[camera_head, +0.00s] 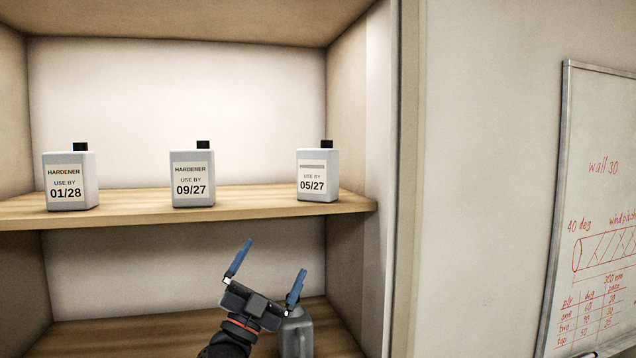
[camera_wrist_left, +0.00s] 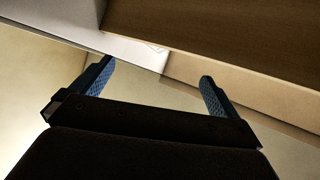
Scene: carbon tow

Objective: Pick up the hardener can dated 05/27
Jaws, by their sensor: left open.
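The hardener can dated 05/27 (camera_head: 318,172) stands upright on the shelf near its right end. It is a grey-white can with a black cap and a white label. Cans dated 09/27 (camera_head: 192,178) and 01/28 (camera_head: 70,180) stand to its left on the same shelf. My left gripper (camera_head: 270,260) is in front of and below the shelf, its blue fingers spread and empty, below and left of the 05/27 can. The fingers also show apart in the left wrist view (camera_wrist_left: 157,85), with no can between them. My right gripper is not in view.
The wooden shelf (camera_head: 240,208) has clear gaps between the cans. A grey jug (camera_head: 297,335) stands on the lower shelf, partly behind my gripper. The cabinet's right side wall (camera_head: 346,130) is close to the 05/27 can. A whiteboard (camera_head: 600,150) hangs at the right.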

